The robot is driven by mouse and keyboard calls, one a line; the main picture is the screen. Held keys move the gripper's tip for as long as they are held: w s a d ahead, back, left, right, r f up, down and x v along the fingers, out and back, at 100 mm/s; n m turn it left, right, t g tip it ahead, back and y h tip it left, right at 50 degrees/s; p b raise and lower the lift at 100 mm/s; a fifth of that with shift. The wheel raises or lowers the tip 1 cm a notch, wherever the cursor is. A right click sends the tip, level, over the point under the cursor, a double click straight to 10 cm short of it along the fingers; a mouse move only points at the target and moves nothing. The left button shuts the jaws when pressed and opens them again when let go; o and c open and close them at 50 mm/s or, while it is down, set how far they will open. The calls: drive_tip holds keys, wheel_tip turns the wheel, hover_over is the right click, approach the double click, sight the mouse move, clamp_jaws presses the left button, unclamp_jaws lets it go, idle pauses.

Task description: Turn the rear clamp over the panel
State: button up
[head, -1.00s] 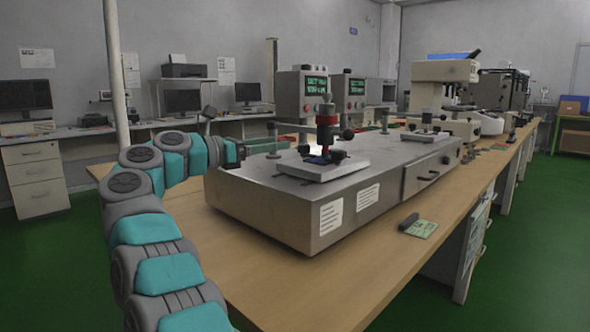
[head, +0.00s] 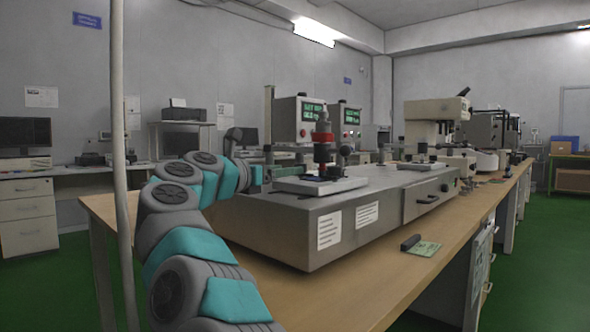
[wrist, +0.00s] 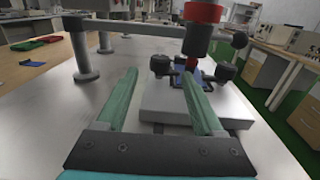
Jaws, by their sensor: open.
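A light plate (wrist: 195,105) on the grey metal box (head: 300,225) carries a small blue panel (wrist: 208,83), partly hidden by parts above it. Two black clamp knobs stand by the panel, a left one (wrist: 161,65) and a right one (wrist: 225,72); which is the rear clamp I cannot tell. A red-collared dark cylinder (wrist: 200,30) hangs above the panel; it also shows in the head view (head: 323,140). My gripper (wrist: 160,74) is open, its green fingers apart and empty. The left knob appears beyond and between the fingertips; contact cannot be told.
A grey post (wrist: 80,55) and a horizontal bar (wrist: 150,28) stand close ahead of my fingers on the left. Control boxes with green screens (head: 300,120) stand behind the box. A black object and green card (head: 422,247) lie on the wooden table (head: 370,285).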

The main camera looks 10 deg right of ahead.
sight(295, 179)
drive_tip(key=x, duration=0.4)
drive_tip(key=shift+w+d+p, duration=0.15)
drive_tip(key=shift+d+p, duration=0.05)
drive_tip(key=shift+p, duration=0.2)
clamp_jaws()
